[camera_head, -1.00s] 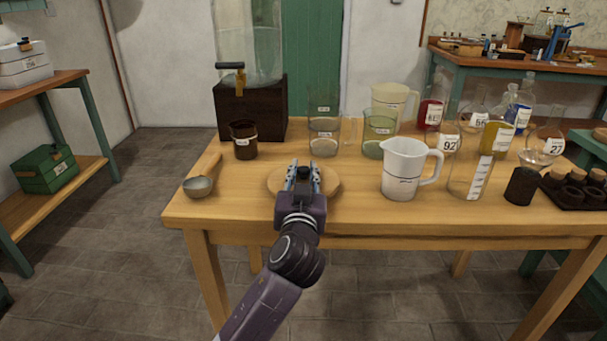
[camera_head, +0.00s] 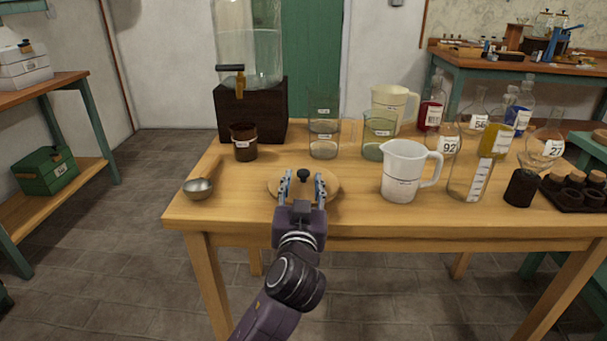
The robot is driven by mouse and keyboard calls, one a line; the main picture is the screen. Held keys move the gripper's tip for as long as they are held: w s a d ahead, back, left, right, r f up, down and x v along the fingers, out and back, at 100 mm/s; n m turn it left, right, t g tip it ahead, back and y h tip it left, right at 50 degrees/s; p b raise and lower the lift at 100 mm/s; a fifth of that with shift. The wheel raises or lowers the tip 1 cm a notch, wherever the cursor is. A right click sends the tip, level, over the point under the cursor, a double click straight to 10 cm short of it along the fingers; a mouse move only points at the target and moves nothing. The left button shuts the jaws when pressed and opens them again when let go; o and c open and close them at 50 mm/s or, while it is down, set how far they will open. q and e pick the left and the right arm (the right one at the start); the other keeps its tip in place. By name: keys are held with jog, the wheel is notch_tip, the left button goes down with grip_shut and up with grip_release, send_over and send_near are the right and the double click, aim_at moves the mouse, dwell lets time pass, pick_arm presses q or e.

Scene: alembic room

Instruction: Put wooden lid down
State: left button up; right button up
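The round wooden lid (camera_head: 330,186) lies flat on the wooden table near its front edge. Its dark knob (camera_head: 303,175) shows between the fingers of my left gripper (camera_head: 304,185). The gripper is open, its two fingers spread apart on either side of the knob, with a gap to it. The gripper hides the front part of the lid. My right gripper is not in view.
A metal ladle (camera_head: 198,187) lies left of the lid and a white measuring jug (camera_head: 404,170) stands to its right. A brown cup (camera_head: 243,141) and glass beakers (camera_head: 323,136) stand behind. Bare tabletop (camera_head: 238,195) lies between ladle and lid.

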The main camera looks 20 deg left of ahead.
pick_arm(q)
jog(key=v, duration=0.7)
jog(key=shift+s+d, duration=0.1)
jog(key=shift+s, duration=0.15)
jog(key=shift+s+d, duration=0.1)
jog(key=shift+s, duration=0.3)
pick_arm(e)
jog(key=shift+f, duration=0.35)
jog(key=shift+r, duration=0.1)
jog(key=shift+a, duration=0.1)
